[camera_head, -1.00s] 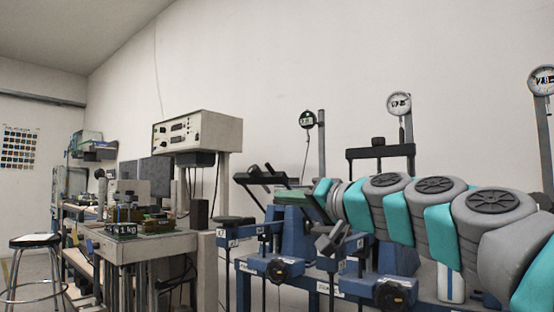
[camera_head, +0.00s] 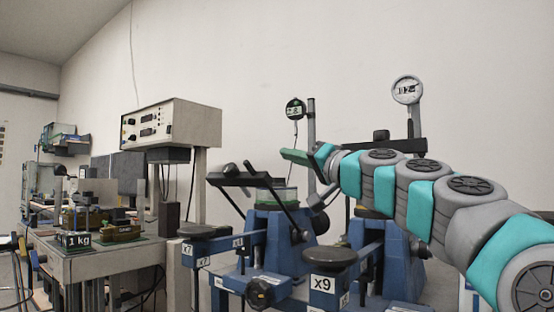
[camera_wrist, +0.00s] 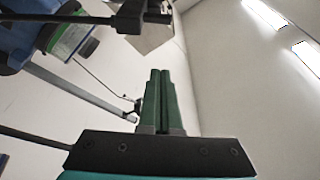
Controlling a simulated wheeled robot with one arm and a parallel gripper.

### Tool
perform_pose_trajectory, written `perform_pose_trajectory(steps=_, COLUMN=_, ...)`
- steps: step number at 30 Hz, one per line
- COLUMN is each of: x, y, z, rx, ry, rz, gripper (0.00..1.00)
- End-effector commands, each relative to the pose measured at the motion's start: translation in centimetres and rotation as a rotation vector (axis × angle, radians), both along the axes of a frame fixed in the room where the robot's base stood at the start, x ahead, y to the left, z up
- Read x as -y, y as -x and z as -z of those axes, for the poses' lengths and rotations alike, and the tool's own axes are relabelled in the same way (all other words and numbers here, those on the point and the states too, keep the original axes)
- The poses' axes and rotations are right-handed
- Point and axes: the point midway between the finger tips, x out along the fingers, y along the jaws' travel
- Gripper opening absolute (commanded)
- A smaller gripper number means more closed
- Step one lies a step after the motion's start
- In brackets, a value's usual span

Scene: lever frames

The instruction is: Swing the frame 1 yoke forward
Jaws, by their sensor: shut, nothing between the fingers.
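A blue lever frame (camera_head: 284,232) stands at the centre of the head view, with a black yoke (camera_head: 245,179) whose crossbar sits high, tilted over its left side, on slanting side arms. I cannot read a frame number on it. My gripper (camera_head: 284,153) has green fingers, shut and empty, pointing left just above and right of the yoke's crossbar. In the wrist view my gripper (camera_wrist: 160,72) shows its fingers together. The yoke's black bar (camera_wrist: 70,17) crosses the upper left there, apart from the fingertips, with the blue frame (camera_wrist: 40,28) behind it.
A second blue frame (camera_head: 368,240) with a black yoke (camera_head: 380,143) stands to the right, partly behind my arm. Gauges on posts (camera_head: 295,108) rise behind. Weight pans (camera_head: 330,258) and a black knob (camera_head: 259,292) jut out in front. A bench (camera_head: 110,258) stands left.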

Motion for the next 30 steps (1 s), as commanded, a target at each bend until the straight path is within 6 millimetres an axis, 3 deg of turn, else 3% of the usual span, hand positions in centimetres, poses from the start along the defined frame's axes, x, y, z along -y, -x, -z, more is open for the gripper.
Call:
perform_pose_trajectory(steps=10, x=-3.2, y=-4.1, z=-1.2, rx=-0.004, ry=0.004, rz=0.000, gripper=0.00)
perform_pose_trajectory(steps=21, x=-5.5, y=-6.9, z=-2.1, rx=-0.004, ry=0.002, rz=0.000, gripper=0.00)
perform_pose_trajectory(steps=30, x=-6.5, y=-5.7, z=-0.6, rx=-0.002, ry=0.000, rz=-0.002, gripper=0.00)
